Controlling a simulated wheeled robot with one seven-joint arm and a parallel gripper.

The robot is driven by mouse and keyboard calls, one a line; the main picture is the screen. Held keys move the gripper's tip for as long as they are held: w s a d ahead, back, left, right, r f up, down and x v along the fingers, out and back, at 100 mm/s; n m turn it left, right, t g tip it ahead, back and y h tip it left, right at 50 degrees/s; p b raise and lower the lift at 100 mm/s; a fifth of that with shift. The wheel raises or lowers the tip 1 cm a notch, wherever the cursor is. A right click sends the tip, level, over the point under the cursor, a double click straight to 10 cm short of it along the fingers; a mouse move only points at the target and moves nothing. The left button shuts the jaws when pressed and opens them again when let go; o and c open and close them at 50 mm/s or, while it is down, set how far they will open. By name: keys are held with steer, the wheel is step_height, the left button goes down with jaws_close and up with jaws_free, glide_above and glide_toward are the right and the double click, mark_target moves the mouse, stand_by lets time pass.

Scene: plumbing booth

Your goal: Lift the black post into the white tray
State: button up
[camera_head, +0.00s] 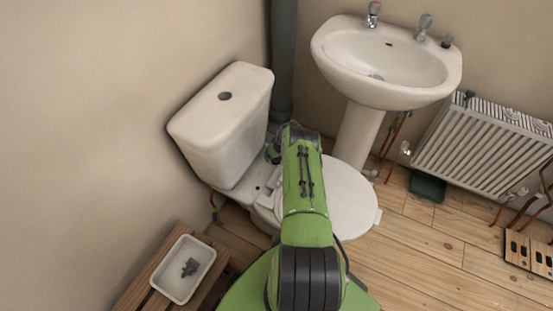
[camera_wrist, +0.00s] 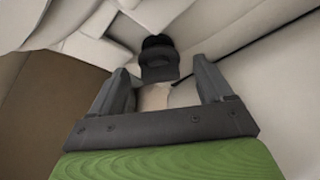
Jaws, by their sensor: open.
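My gripper (camera_wrist: 160,66) is open in the wrist view, its two dark fingers apart. A short black object (camera_wrist: 158,70), likely the black post, shows in the gap between the fingertips. It has a rounded top, and I see no finger touching it. The white tray (camera_head: 162,281) is at the lower left of the head view, on a wooden slatted surface. A small dark grey piece (camera_head: 190,267) lies in it.
A white toilet (camera_head: 225,130) stands against the wall beside my arm. A dark pipe (camera_head: 283,60) rises behind it. A washbasin (camera_head: 385,85) with taps and a small black item (camera_head: 447,41) is at upper right. A radiator (camera_head: 485,145) and open wooden floor (camera_head: 425,240) are to the right.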

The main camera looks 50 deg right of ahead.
steer(key=shift+w+f, duration=0.1)
steer(key=shift+f, duration=0.15)
steer(key=shift+c, duration=0.4)
steer(key=shift+r, duration=0.1)
steer(key=c, duration=1)
steer(key=shift+r, duration=0.15)
steer(key=shift+r+p, duration=1.35)
steer(key=shift+r, duration=0.5)
steer(key=shift+s+d+r+p, duration=0.3)
steer(key=shift+s+r+p, duration=0.6)
steer(key=shift+p, duration=0.2)
steer(key=shift+s+d+r+p, duration=0.3)
steer(key=shift+s+r+p, duration=0.45)
steer(key=shift+s+p, duration=0.3)
steer(key=shift+s+d+r+p, duration=0.3)
steer(key=shift+s+r+p, duration=0.6)
steer(key=shift+p, duration=0.2)
